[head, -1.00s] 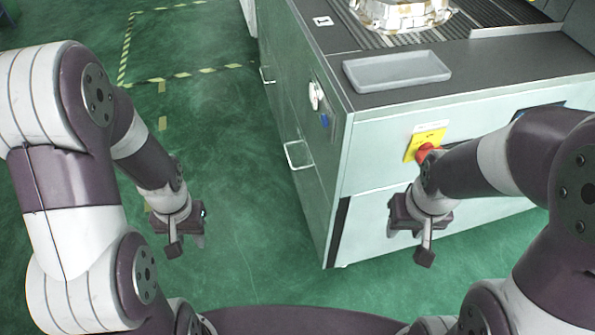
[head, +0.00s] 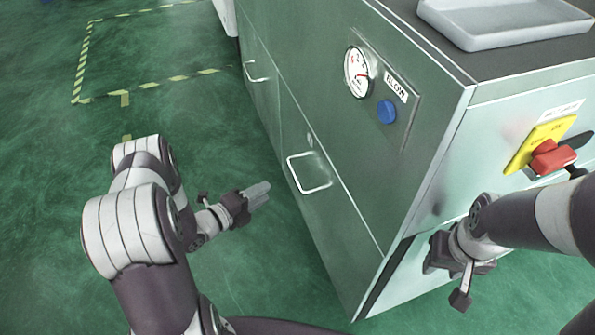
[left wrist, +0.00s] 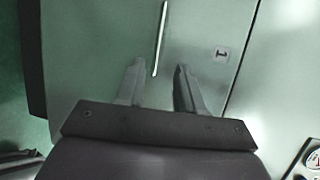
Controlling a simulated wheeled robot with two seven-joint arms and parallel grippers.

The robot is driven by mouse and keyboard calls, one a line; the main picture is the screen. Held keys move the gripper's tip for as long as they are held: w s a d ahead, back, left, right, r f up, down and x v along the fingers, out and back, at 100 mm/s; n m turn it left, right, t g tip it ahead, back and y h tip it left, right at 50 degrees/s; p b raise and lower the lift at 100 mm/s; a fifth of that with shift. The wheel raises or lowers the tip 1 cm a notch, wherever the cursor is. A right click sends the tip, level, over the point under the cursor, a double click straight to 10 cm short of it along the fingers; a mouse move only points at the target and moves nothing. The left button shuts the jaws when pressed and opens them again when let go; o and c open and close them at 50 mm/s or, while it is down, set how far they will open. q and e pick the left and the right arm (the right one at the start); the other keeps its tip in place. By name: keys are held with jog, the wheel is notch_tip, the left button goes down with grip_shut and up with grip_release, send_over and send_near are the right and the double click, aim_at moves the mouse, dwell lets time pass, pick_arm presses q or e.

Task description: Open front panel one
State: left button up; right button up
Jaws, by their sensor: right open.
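Front panel one (head: 335,215) is a pale green door on the long side of the cabinet, closed flush, with a metal bar handle (head: 310,188). In the left wrist view the panel (left wrist: 100,45) carries a small label "1" (left wrist: 222,55), and its handle (left wrist: 161,35) lies just beyond the gap between my fingertips. My left gripper (head: 264,190) is open and empty, to the left of the handle and pointing toward it, apart from it. My right gripper (head: 432,265) is open beside the cabinet's near end; its fingers are partly hidden.
A gauge (head: 357,72) and a blue button (head: 386,111) sit above the panel. A red switch on a yellow plate (head: 545,150) is near my right arm. Another handle (head: 257,72) is further back. Green floor to the left is clear.

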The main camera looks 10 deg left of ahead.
aim_at(294, 174)
pick_arm(q)
jog(key=b+x, duration=0.3)
jog(key=x, duration=0.9)
jog(key=shift+w+d+f+b, duration=0.15)
jog(key=shift+w+b, duration=0.15)
jog(key=shift+b, duration=0.1)
grip_shut()
